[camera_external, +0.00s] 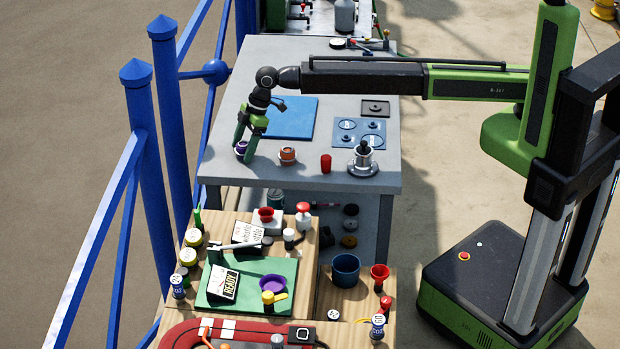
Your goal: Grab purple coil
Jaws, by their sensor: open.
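The purple coil (240,147) is a small round purple piece with a paler top, on the grey table near its left edge. My gripper (244,149) points down over it with its two green fingers apart. The fingertips are right at the coil, and one finger partly hides it. I cannot tell whether the fingers touch it.
An orange coil-like piece (287,155), a red cup (325,164) and a metal post on a round base (363,160) stand along the table's (310,181) front. A blue mat (291,119) lies behind. Blue railing posts (148,150) stand close at left.

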